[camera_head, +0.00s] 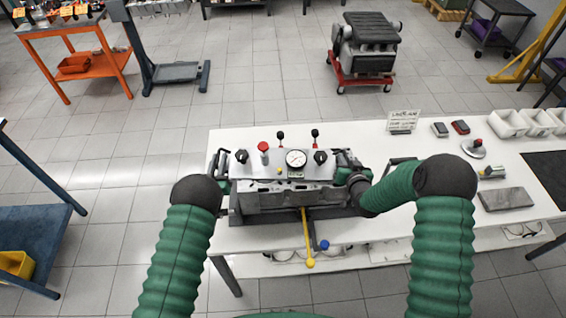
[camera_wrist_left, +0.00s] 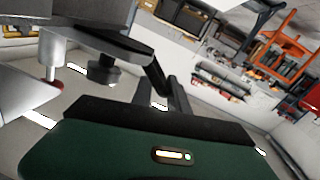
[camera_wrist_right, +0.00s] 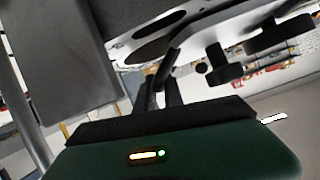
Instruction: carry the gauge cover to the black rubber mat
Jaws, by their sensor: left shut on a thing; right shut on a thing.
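The gauge cover (camera_head: 252,169) is a grey panel with a round white dial, a red knob and black knobs. It is at the near left part of the white table. My left gripper (camera_head: 223,178) is shut on its left side handle. My right gripper (camera_head: 345,176) is shut on its right side handle. Dark parts of the panel's underside and knobs show close up in both wrist views. I cannot tell whether the cover rests on the grey block beneath it or is just above it. The black rubber mat (camera_head: 549,172) lies at the table's right end, bare where seen.
A grey slab (camera_head: 505,199), a metal cylinder (camera_head: 491,172), a round-based part (camera_head: 473,150) and white bins (camera_head: 508,123) stand between the cover and mat or behind. A sign (camera_head: 403,121) stands at the back. A yellow lever (camera_head: 307,238) hangs in front.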

